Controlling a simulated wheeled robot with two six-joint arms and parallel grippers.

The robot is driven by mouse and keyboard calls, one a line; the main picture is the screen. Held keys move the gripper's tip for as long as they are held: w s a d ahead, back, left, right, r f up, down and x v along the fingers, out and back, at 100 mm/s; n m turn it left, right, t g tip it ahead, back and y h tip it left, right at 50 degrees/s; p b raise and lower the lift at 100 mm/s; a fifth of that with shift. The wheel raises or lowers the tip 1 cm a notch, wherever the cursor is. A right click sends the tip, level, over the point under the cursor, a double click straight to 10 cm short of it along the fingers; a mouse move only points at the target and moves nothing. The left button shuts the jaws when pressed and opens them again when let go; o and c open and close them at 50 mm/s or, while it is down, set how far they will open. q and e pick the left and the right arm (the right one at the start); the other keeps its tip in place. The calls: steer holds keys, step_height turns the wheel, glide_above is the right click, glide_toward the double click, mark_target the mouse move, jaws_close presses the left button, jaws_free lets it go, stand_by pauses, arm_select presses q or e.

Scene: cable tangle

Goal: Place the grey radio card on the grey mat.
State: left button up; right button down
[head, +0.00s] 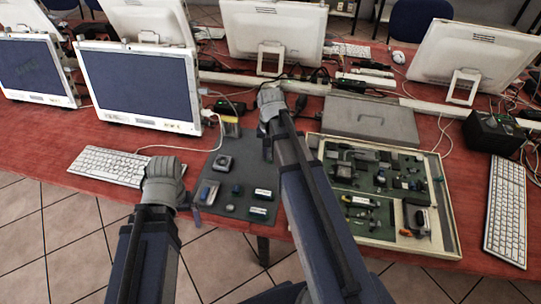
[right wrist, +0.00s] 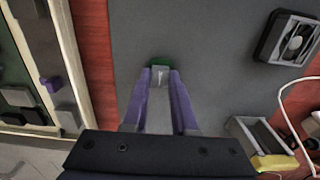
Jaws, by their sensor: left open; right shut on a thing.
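The grey radio card (right wrist: 160,75), a small grey piece with a green edge, is between the purple fingertips of my right gripper (right wrist: 160,84) in the right wrist view. My right gripper is shut on it, over the grey mat (right wrist: 205,50). I cannot tell whether the card touches the mat. In the head view the mat (head: 237,208) lies on the red table, and my right arm hides the card. My left gripper (head: 194,201) is open beside the mat's left edge, its fingers mostly hidden.
A fan (head: 222,163) and several small modules, including a blue one (head: 208,192), sit on the mat. A box with a yellow end (right wrist: 265,140) is at its far edge. A pale-rimmed tray of parts (head: 445,220) stands right. A keyboard (head: 112,166) lies left.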

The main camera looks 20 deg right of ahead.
steer(key=shift+f, duration=0.2)
steer(key=c, duration=0.7)
jaws_free()
steer(key=shift+r, duration=0.1)
step_height(320, 180, up, 12)
steer(key=r+p, duration=0.1)
steer(key=p, duration=1.1)
steer(key=s+a+n, duration=0.5)
steer(key=s+a, duration=0.1)
steer(key=a, duration=0.4)
steer(key=s+a+n+h, duration=0.1)
steer(key=s+a+n, duration=0.5)
steer(key=a, duration=0.5)
steer(key=shift+s+f, duration=0.25)
steer(key=shift+s, duration=0.1)
steer(key=shift+a, duration=0.1)
